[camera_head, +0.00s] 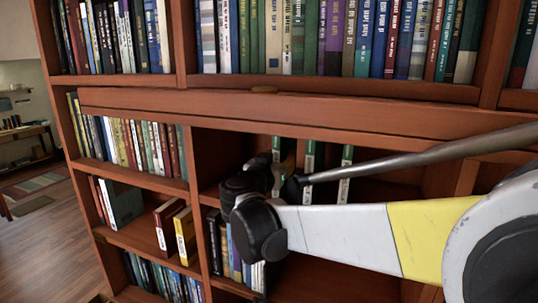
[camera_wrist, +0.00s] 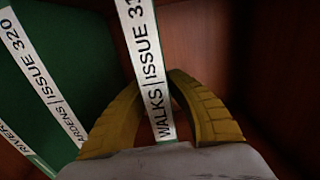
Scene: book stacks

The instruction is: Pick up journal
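Three green journals with white spine labels stand apart in a dark shelf compartment. In the head view the left one (camera_head: 277,146) is partly hidden behind my gripper (camera_head: 268,178); the middle one (camera_head: 309,158) and right one (camera_head: 346,165) are partly covered by my arm. In the wrist view my yellow gripper fingers (camera_wrist: 154,84) flank the journal marked "WALKS | ISSUE 33" (camera_wrist: 143,38), their tips against its spine on both sides. The label's last digit is unclear. To its left are a journal marked "ISSUE 320" (camera_wrist: 38,75) and part of a "RIVER" journal (camera_wrist: 20,145).
A wooden bookcase (camera_head: 280,112) fills the view, with rows of books above (camera_head: 340,40) and at left (camera_head: 130,140). Books (camera_head: 240,262) stand below my gripper. Open floor (camera_head: 40,245) shows at far left. Shelf boards and uprights close in around the compartment.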

